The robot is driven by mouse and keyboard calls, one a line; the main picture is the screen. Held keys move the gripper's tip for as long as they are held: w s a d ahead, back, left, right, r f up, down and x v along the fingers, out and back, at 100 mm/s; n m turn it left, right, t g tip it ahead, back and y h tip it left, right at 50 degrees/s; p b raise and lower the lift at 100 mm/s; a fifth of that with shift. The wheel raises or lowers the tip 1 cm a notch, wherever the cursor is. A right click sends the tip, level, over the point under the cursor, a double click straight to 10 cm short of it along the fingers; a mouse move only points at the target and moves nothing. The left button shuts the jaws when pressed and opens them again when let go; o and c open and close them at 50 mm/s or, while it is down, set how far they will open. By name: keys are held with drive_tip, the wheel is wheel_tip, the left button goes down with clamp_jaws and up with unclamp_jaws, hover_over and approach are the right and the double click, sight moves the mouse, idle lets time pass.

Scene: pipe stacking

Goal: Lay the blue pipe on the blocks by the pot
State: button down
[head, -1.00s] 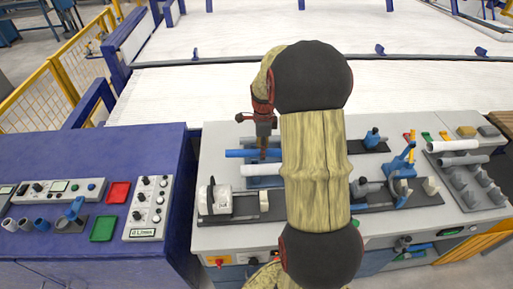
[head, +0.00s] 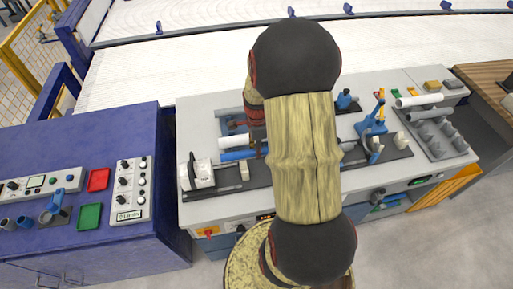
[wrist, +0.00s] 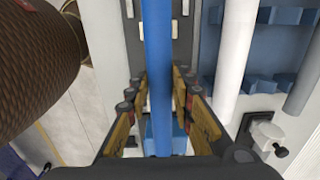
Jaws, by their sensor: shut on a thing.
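My gripper (wrist: 160,80) is shut on the blue pipe (wrist: 158,45), which runs lengthwise between the fingers in the wrist view. In the head view the blue pipe (head: 237,155) is level, in front of the white pipe, with its right part hidden behind my arm. The white pot (head: 198,174) stands at the left end of a dark board (head: 225,188). A pale block (head: 244,171) shows on that board to the right of the pot. In the wrist view the board (wrist: 187,55) with pale blocks (wrist: 184,28) lies beneath and beside the pipe. The pipe's height above the blocks is unclear.
A white pipe (head: 233,141) and a grey pipe (head: 230,112) lie at the blue rack (wrist: 268,55) behind the board. A blue clamp (head: 371,120) and a grey rack (head: 446,138) stand to the right. A blue cabinet (head: 80,150) is at the left.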

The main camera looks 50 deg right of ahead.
drive_tip(key=shift+f+b, duration=2.7)
drive_tip(key=shift+f, duration=1.6)
drive_tip(key=c, duration=1.5)
unclamp_jaws()
drive_tip(key=shift+o, duration=0.2)
drive_tip(key=shift+r, duration=0.1)
wheel_tip(320, 180, up, 12)
drive_tip(key=shift+f, duration=0.1)
